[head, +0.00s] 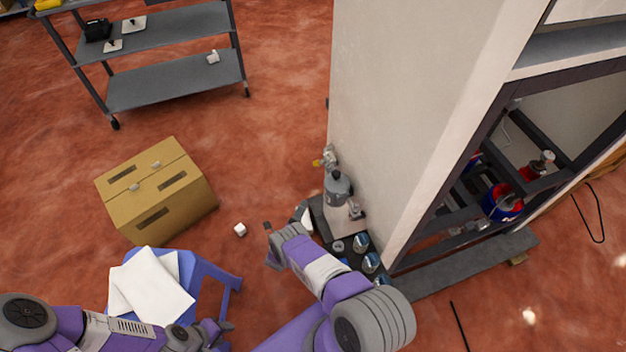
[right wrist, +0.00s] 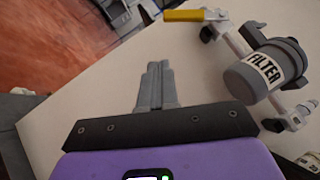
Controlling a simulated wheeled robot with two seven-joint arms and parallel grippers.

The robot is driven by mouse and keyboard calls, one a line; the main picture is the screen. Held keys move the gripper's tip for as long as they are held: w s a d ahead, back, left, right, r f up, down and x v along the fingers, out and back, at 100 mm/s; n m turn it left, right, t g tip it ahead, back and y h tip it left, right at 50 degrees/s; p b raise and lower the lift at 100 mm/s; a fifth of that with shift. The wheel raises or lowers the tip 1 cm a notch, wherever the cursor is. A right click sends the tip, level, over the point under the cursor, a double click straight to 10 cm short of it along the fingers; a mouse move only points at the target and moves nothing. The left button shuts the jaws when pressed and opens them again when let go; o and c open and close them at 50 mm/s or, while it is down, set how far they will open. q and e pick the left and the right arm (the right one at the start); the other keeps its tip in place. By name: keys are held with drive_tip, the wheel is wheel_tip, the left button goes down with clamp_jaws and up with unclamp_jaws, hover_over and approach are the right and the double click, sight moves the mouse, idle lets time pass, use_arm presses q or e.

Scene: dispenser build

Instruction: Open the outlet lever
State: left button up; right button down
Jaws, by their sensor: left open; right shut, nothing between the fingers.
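The outlet lever is a yellow handle (right wrist: 183,15) at the top of the right wrist view. It sticks out to the left from a grey valve fitting beside a grey filter housing (right wrist: 268,72) labelled FILTER. In the head view the yellow lever (head: 317,163) is small, at the cabinet's left wall, just above the filter housing (head: 338,188). My right gripper (right wrist: 157,66) is shut and empty, its fingertips apart from the lever, below and to its left. In the head view my right gripper (head: 268,228) is left of the filter. My left gripper (head: 222,330) is open, low beside the blue stool.
The tall pale cabinet (head: 395,120) stands right of the lever. Its dark base holds several small parts. A cardboard box (head: 158,190), a blue stool (head: 215,275) with white cloths and a grey cart (head: 170,85) stand left. Red floor between them is mostly clear.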

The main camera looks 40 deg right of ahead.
sight(318, 163)
drive_tip(key=w+d+r+m+h+b, duration=0.1)
drive_tip(key=w+d+r+m, duration=0.1)
drive_tip(key=w+d+r, duration=0.3)
drive_tip(key=shift+d+r+m+g+h+b, duration=0.35)
drive_tip(key=shift+d+r, duration=0.65)
drive_tip(key=shift+d, duration=0.85)
drive_tip(key=shift+s+g, duration=0.1)
drive_tip(key=shift+g, duration=0.15)
